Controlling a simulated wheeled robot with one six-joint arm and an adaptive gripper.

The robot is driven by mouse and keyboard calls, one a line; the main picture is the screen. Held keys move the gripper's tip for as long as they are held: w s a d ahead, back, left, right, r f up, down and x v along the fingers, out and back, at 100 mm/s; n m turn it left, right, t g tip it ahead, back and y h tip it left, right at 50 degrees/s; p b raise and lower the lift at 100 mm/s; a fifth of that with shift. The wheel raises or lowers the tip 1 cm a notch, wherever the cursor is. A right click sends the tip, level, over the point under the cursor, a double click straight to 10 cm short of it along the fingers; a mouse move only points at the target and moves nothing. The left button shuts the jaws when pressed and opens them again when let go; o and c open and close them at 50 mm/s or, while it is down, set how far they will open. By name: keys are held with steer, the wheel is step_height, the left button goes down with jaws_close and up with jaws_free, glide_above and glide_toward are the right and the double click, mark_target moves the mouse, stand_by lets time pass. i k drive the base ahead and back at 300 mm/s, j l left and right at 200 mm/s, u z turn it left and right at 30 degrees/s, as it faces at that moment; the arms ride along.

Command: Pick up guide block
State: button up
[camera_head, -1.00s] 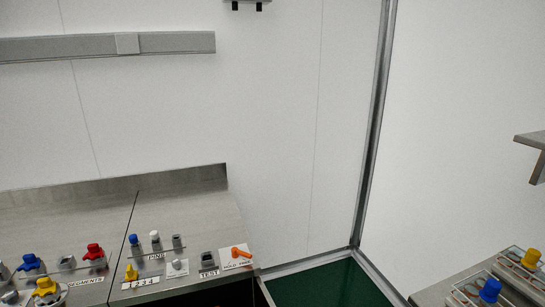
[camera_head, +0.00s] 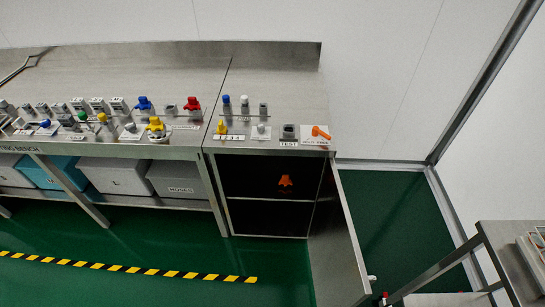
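I cannot tell for sure which thing is the guide block. An orange knobbed object (camera_head: 285,181) sits inside the dark open cabinet under the right end of the bench. A small grey block with a dark top (camera_head: 289,131) stands on the bench above a label reading TEST. An orange lever-like piece (camera_head: 320,133) lies on a white labelled plate to its right. My gripper is not in view.
The steel bench (camera_head: 275,85) carries several coloured knobs and fittings. Its cabinet door (camera_head: 337,245) stands open toward me. Grey bins (camera_head: 112,177) and a blue bin fill the left shelf. Green floor is clear before the bench, with a striped line (camera_head: 125,267). Another table (camera_head: 510,262) stands at right.

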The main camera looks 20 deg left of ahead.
mark_target(66, 119)
steer(key=u, duration=1.85)
steer(key=i+j, duration=0.15)
steer(key=j, duration=0.15)
steer(key=i+j+z, duration=0.15)
steer(key=j, duration=0.15)
steer(key=i+j, duration=0.15)
steer(key=j, duration=0.15)
steer(key=i+j+z, duration=0.1)
steer(key=j, duration=0.25)
